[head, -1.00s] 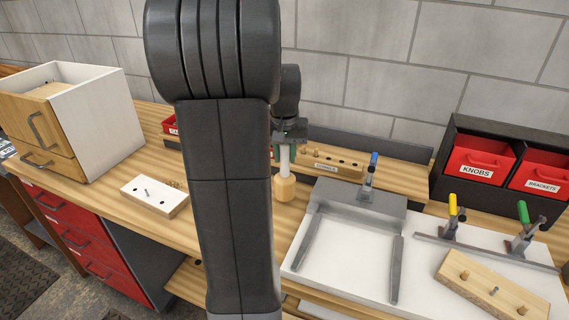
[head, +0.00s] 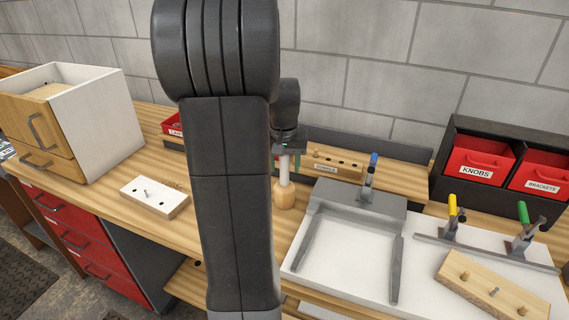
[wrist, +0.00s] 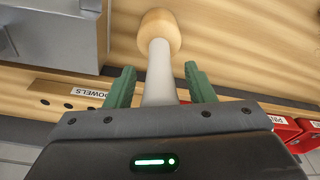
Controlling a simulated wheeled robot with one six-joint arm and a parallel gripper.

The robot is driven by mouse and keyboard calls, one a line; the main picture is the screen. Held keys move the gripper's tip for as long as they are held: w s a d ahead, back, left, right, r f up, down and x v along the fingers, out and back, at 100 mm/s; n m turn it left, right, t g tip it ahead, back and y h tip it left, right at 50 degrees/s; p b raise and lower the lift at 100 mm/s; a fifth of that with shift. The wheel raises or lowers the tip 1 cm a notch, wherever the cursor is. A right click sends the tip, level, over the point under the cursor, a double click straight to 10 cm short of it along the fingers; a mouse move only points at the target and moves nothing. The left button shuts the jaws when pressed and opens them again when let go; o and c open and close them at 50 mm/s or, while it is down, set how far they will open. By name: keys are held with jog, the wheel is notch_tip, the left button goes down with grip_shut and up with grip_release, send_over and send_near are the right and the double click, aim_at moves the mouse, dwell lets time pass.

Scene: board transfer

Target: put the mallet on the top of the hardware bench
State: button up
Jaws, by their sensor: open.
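The mallet stands head down, with its pale wooden head (head: 284,196) on the wooden top of the hardware bench (head: 175,228). Its white handle points up toward my gripper (head: 286,164). In the wrist view the mallet head (wrist: 160,33) lies beyond the fingertips, against the wood top. The green fingers of my gripper (wrist: 160,80) are apart, one on each side of the handle, with gaps showing. The handle's upper end is hidden by the gripper body. My arm covers part of the bench left of the mallet.
A grey and white fixture (head: 345,250) stands close right of the mallet. A dowels rack (head: 335,166) is behind it. A white block with a peg (head: 153,197) lies left. Red bins (head: 478,162) stand at the far right. Bare wood shows in front of the mallet.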

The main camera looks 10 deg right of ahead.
notch_tip(320, 180, up, 12)
jog(key=s, duration=0.1)
jog(key=shift+s+a, duration=0.25)
jog(key=shift+s, duration=0.1)
send_over(284, 189)
jog(key=w, duration=0.2)
jog(key=f, duration=1.1)
jog(key=shift+s+d+f, duration=0.2)
jog(key=shift+d+f, duration=0.05)
jog(key=shift+f, duration=0.1)
jog(key=shift+w+r, duration=0.15)
jog(key=shift+r, duration=1.2)
